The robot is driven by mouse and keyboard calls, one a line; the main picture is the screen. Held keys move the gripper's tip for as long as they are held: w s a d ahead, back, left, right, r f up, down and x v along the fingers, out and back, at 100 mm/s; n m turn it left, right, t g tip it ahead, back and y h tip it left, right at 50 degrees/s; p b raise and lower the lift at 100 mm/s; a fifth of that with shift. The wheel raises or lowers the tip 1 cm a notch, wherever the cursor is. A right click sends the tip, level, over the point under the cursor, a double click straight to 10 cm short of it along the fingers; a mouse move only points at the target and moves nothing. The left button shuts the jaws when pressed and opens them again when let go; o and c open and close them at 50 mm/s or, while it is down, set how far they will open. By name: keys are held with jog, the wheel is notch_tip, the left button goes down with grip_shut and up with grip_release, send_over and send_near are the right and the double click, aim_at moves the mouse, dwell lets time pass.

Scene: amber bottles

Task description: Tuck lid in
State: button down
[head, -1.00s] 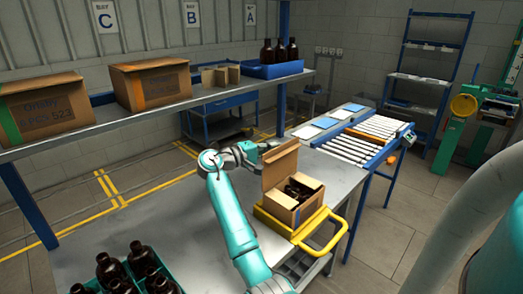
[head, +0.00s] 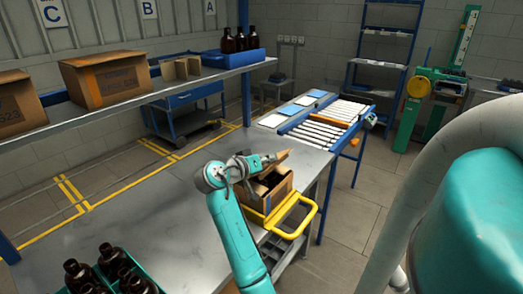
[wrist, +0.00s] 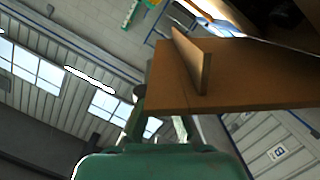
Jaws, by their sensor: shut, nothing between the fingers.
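The cardboard box (head: 276,199) sits in a yellow holder (head: 297,215) at the table's right end. Its top is partly open, and dark bottles show inside. The lid (head: 270,164) is tilted over the opening, not flat. In the wrist view the lid (wrist: 225,85) is a large brown panel with its tuck flap (wrist: 190,60) standing out at an angle. My gripper (head: 260,161) is shut and empty, at the lid's back left side. In the wrist view its fingers are partly hidden by the lid, and I cannot tell exactly where they touch.
A teal crate of amber bottles (head: 115,262) stands at the front left of the table. A shelf (head: 150,92) above holds cartons and a blue bin (head: 232,58) with bottles. A roller conveyor (head: 318,128) is behind right. The table's middle is clear.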

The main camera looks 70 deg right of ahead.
jog(key=s+f+m+t, duration=0.1)
jog(key=s+f+m, duration=0.1)
jog(key=f, duration=0.2)
jog(key=s+a+f+m+t, duration=0.1)
jog(key=s+f+m, duration=0.1)
jog(key=f, duration=0.2)
jog(key=shift+f+m, duration=0.15)
jog(key=shift+m, duration=0.15)
dwell(0.4)
jog(key=w+a+r, duration=0.2)
jog(key=a+r, duration=0.4)
jog(key=a, duration=0.3)
jog(key=shift+w+a+r, duration=0.15)
jog(key=shift+a+r, duration=0.05)
jog(key=shift+r, duration=0.1)
